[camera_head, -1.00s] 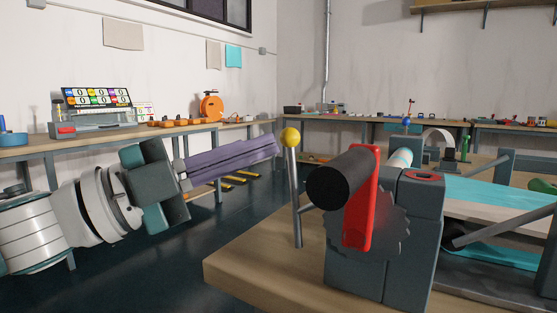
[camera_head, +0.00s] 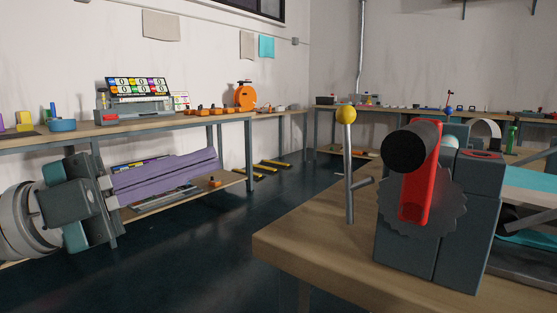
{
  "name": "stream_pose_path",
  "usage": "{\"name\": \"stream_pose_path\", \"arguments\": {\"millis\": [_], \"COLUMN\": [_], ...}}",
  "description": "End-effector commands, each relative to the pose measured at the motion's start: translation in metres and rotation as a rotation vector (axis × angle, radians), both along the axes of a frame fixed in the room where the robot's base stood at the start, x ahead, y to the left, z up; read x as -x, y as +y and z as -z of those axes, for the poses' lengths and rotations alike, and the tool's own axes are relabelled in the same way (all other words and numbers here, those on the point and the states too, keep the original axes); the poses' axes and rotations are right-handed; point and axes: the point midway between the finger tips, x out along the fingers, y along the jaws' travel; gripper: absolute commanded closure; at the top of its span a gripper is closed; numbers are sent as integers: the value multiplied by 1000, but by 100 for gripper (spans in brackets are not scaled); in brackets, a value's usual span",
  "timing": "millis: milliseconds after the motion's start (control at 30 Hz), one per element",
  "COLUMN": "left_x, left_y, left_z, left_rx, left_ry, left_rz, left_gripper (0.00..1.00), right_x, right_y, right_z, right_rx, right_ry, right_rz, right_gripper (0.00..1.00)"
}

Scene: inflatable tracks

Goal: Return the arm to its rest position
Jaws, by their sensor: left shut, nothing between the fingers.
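My left gripper (camera_head: 215,160) comes in from the left, with a grey and teal body and long purple fingers pointing right. The fingers lie together, shut and empty, in front of the lower part of the back-left bench. They are apart from the lever (camera_head: 349,165) with the yellow ball knob, which stands upright on the near wooden table. My right gripper is out of view.
The near wooden table (camera_head: 300,250) at right carries a grey machine (camera_head: 467,215) with a red crank arm (camera_head: 420,180), black handle and toothed wheel. A long bench (camera_head: 75,137) runs along the left wall. Dark open floor (camera_head: 210,250) lies between them.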

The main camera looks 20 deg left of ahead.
Motion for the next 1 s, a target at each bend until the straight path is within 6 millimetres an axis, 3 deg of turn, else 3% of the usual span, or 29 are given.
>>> {"name": "stream_pose_path", "arguments": {"millis": [233, 333, 500, 667, 833, 1000], "left_x": [-1, -6, -25, -24, 22, 97], "left_y": [0, -1, 2, 18, 28, 21], "left_z": [-1, -12, -45, -53, -43, -39], "left_rx": [3, 32, 162, 303, 388, 397], "left_ry": [3, 31, 209, 520, 930, 1332], "left_rz": [-4, -50, -292, -594, -871, -1063], "left_gripper": [100, 100, 100, 100, 100, 100], "right_x": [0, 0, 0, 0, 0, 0], "right_y": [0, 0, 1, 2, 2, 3], "right_z": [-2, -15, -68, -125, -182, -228], "right_rx": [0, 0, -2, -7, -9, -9], "right_ry": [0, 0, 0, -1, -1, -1], "right_rz": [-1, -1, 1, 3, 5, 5], "right_gripper": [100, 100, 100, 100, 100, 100]}}
